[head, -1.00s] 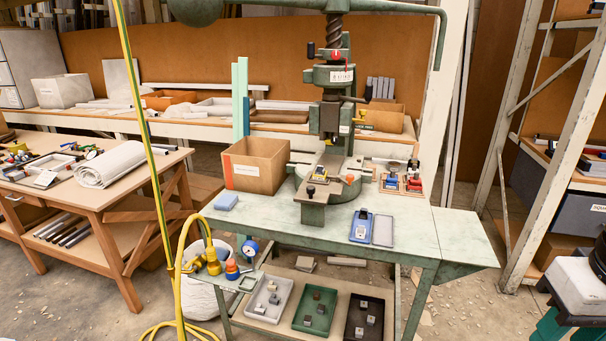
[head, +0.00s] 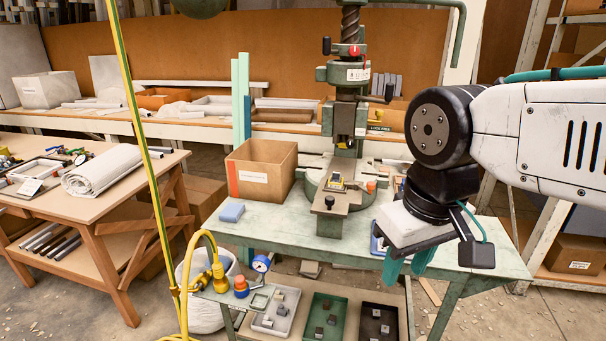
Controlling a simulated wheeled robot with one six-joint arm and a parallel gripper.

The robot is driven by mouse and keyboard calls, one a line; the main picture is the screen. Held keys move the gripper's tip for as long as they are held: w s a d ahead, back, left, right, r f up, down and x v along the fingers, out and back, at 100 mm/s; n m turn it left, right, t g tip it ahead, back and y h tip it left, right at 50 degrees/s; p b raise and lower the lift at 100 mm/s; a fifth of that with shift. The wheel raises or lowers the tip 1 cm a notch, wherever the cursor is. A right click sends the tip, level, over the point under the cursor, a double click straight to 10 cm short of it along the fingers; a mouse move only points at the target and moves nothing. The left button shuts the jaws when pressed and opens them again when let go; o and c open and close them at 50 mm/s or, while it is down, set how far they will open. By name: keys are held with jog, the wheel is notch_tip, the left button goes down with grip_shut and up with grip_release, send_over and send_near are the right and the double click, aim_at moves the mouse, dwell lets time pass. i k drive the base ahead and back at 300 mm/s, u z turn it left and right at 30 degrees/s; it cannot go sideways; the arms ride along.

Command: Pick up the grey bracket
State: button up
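Several small grey metal pieces that look like brackets lie in three trays on the lower shelf: a pale grey tray (head: 262,323), a green tray (head: 335,304) and a black tray (head: 386,309). I cannot tell which piece is the grey bracket. On the bench, a blue tray (head: 376,240) is mostly hidden behind my gripper. My gripper (head: 408,264) hangs over the bench's front right, teal fingers down and apart, with nothing seen between them.
The green fly press (head: 338,190) stands on the bench (head: 275,222), with a cardboard box (head: 262,168) and blue block (head: 231,212) to its left. A yellow hose (head: 185,275) and striped yellow-green line (head: 138,130) run at front left. Bench front left of my gripper is clear.

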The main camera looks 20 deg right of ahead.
aim_at(336, 177)
jog(key=z, duration=0.25)
jog(key=i, duration=0.9)
jog(key=z, duration=0.55)
